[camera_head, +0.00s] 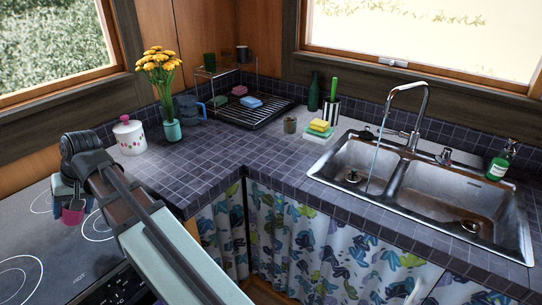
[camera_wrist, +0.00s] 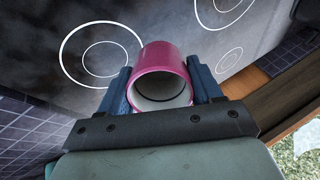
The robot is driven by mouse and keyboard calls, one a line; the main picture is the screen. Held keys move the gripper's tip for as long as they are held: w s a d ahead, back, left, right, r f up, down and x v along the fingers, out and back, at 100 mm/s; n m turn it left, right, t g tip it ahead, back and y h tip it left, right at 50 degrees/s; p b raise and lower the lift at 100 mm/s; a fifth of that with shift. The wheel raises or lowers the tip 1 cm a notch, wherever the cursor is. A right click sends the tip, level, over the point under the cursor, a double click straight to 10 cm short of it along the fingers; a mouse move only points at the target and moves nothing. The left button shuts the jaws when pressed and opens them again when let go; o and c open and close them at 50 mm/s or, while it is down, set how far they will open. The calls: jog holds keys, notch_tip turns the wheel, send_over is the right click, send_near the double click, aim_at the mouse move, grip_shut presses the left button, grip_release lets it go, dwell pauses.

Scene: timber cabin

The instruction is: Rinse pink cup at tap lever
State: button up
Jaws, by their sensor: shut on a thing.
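The pink cup (camera_head: 73,216) is low at the left, above the dark stove top. In the wrist view the pink cup (camera_wrist: 160,58) shows a glossy pink wall and a white, seemingly empty inside, with its mouth towards the camera. My gripper (camera_head: 70,199) is shut on the cup, with one blue finger on each side; the wrist view shows my gripper (camera_wrist: 163,88) too. The silver tap (camera_head: 418,105) stands behind the double sink (camera_head: 400,176) at the right, far from the cup. A thin stream of water (camera_head: 374,155) falls from its spout into the left basin.
A white lidded jar (camera_head: 130,137) and a vase of yellow flowers (camera_head: 171,122) stand on the tiled counter (camera_head: 215,155) beyond my arm. A dish rack (camera_head: 245,108), sponges (camera_head: 319,128) and a green soap bottle (camera_head: 500,161) stand farther along. The front counter strip is clear.

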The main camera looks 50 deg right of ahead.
jog(key=shift+s+a, duration=0.25)
jog(key=shift+a, duration=1.05)
jog(key=shift+s+a, duration=0.25)
jog(key=shift+a, duration=1.05)
jog(key=shift+a+r, duration=0.1)
jog(key=shift+s+a+r, duration=0.25)
jog(key=shift+a+r, duration=0.7)
jog(key=shift+a, duration=0.25)
jog(key=shift+s+a+r, duration=0.25)
jog(key=shift+a+r, duration=0.7)
jog(key=shift+a, duration=0.2)
